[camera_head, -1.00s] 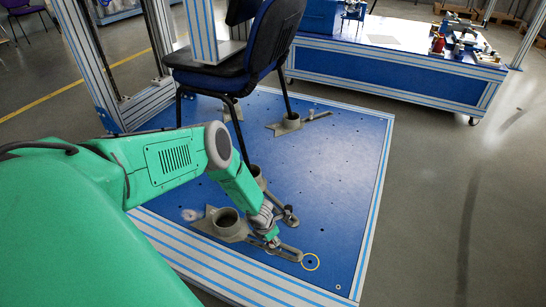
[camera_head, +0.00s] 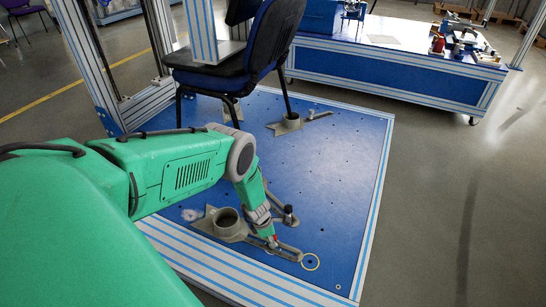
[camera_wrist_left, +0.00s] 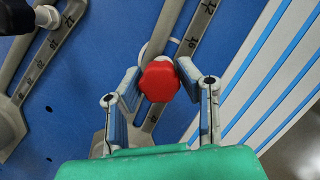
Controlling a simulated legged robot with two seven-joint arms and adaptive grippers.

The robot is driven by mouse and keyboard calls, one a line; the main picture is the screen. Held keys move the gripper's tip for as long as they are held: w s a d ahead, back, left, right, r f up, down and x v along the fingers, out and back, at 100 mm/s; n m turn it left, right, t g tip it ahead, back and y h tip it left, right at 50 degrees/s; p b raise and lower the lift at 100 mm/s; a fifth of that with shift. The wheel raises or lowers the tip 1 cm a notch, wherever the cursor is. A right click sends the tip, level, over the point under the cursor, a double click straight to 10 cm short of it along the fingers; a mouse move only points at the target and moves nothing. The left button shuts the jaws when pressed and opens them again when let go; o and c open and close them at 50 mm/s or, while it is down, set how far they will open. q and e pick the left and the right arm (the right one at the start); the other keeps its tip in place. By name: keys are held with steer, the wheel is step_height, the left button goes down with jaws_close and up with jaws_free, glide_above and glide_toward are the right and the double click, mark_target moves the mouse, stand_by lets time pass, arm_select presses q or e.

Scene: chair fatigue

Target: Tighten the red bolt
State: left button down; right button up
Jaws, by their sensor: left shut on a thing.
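The red bolt (camera_wrist_left: 159,81) has a hex head and sits between the two fingers of my left gripper (camera_wrist_left: 158,84) in the left wrist view. The gripper is shut on it. In the head view my left gripper (camera_head: 270,236) points down at the grey slotted clamp arm (camera_head: 288,251), and a small red bit of the bolt shows at its fingertips. The clamp's marked slot (camera_wrist_left: 195,30) runs behind the bolt in the wrist view. The bolt's shank is hidden. My right gripper is not in view.
A grey cup-shaped foot holder (camera_head: 227,220) stands left of the clamp arm on the blue platform (camera_head: 340,160). The chair (camera_head: 235,70) stands behind. A second clamp with a dark knob (camera_head: 288,210) is close by.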

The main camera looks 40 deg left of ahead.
arm_select(q)
steer(key=c, duration=1.2)
jaws_free()
steer(key=shift+o, duration=0.2)
steer(key=n+y, duration=0.1)
steer(key=n, duration=0.3)
steer(key=n+p, duration=0.2)
steer(key=shift+n+t+y, duration=0.3)
steer(key=shift+n, duration=0.7)
